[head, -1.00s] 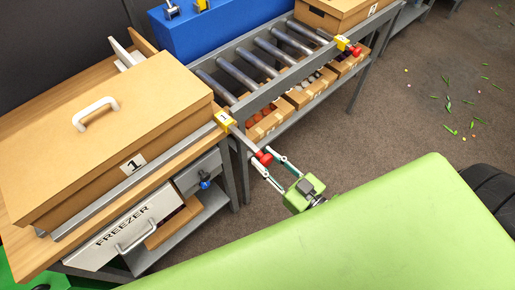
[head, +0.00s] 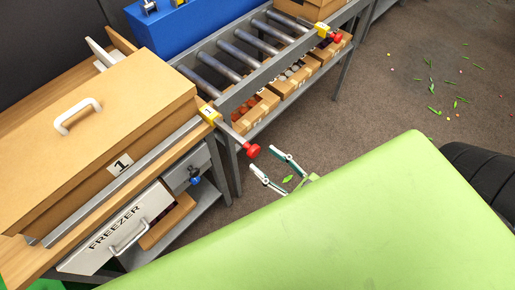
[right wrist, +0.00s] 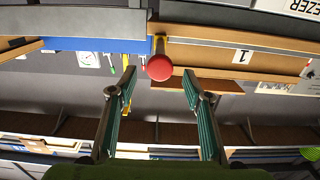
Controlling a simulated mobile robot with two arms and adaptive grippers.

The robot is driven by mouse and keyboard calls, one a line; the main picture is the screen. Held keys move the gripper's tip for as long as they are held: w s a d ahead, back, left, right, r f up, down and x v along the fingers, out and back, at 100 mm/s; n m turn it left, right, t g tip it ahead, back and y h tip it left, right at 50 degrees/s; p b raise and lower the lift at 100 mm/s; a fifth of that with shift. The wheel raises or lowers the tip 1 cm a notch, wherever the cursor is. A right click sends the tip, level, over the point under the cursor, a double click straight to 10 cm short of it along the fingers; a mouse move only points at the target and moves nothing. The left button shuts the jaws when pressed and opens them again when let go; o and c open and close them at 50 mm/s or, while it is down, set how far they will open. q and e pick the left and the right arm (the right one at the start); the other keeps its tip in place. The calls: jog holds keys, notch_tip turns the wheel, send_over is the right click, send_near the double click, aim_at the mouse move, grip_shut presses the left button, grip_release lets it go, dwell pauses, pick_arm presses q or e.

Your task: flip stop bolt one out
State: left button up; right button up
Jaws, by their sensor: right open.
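Stop bolt one is a yellow block (head: 209,113) marked 1 at the end of the rail by box 1, with a metal rod ending in a red knob (head: 253,150). The rod points out over the aisle, toward the lower right. My right gripper (head: 263,161) is open and empty, its two fingers just short of the knob and apart from it. In the right wrist view the red knob (right wrist: 159,67) appears round, centred beyond the open fingertips. My left gripper is not in view.
A cardboard box (head: 100,125) marked 1 sits on the wooden bench beside the rail. A roller conveyor (head: 235,62) continues behind, with a second red-knobbed bolt (head: 337,38) at its far end. A freezer drawer (head: 115,232) is below. My green body fills the lower right.

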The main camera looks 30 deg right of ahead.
jog(key=v, duration=0.7)
jog(key=shift+s, duration=0.2)
jog(key=shift+d, duration=0.1)
